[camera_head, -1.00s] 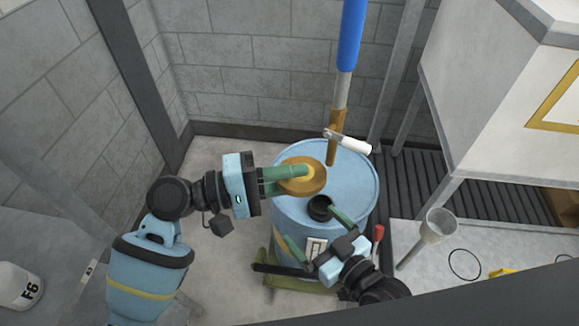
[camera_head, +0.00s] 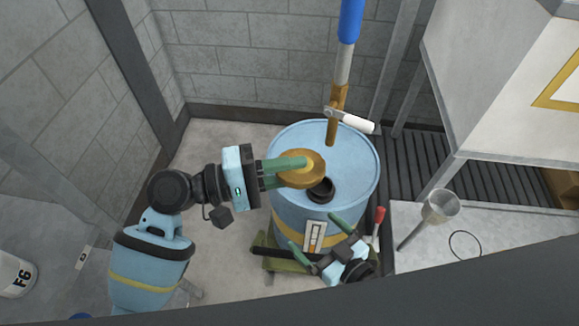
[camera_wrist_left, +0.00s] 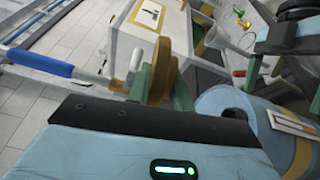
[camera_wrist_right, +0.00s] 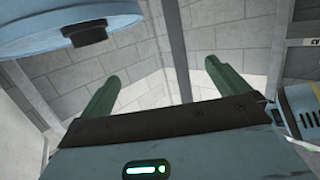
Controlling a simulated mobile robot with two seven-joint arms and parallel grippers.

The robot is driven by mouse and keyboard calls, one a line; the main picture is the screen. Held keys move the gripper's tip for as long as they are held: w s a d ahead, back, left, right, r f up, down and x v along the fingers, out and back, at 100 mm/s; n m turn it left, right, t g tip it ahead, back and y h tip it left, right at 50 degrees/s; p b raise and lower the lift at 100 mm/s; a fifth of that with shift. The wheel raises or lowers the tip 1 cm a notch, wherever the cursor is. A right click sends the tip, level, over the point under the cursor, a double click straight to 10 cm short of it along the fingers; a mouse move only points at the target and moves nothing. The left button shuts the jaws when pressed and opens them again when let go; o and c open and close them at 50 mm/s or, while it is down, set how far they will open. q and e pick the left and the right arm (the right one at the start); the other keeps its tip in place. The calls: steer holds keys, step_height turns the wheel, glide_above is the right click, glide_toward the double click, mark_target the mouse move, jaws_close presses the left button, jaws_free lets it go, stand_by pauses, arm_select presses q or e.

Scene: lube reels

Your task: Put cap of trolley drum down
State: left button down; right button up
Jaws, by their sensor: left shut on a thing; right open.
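The blue trolley drum (camera_head: 348,165) stands upright with a round black-rimmed opening (camera_head: 320,190) in its top. My left gripper (camera_head: 290,169) is shut on the brass-yellow round cap (camera_head: 315,176), which is just behind and left of the opening in the head view. I cannot tell its height above the drum top. The cap (camera_wrist_left: 165,65) also shows in the left wrist view, with the drum (camera_wrist_left: 235,98) to its right. My right gripper (camera_head: 320,234) is open and empty in front of the drum. The right wrist view shows its fingers spread apart (camera_wrist_right: 165,80).
A pump tube with a blue grip (camera_head: 349,22) and white handle (camera_head: 357,121) rises behind the drum. A funnel (camera_head: 440,206) and a large white cabinet (camera_head: 480,80) are at right. A red-tipped lever (camera_head: 379,216) stands right beside the drum.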

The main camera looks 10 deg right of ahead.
steer(key=s+d+f+m+g+h, duration=0.1)
steer(key=s+d+f+g+h, duration=0.1)
steer(key=s, duration=0.5)
steer(key=s+d+f+m+g+h, duration=0.1)
steer(key=s+d+f, duration=0.3)
steer(key=s, duration=0.4)
steer(key=s+d+f+m+g+h, duration=0.1)
steer(key=s+d+f+g+h, duration=0.1)
steer(key=s+f, duration=0.3)
steer(key=s+g, duration=0.1)
steer(key=s, duration=0.2)
steer(key=shift+s+d+f+m+h, duration=0.2)
steer(key=shift+d+f+m+h, duration=0.1)
steer(key=shift+d+f+m, duration=0.1)
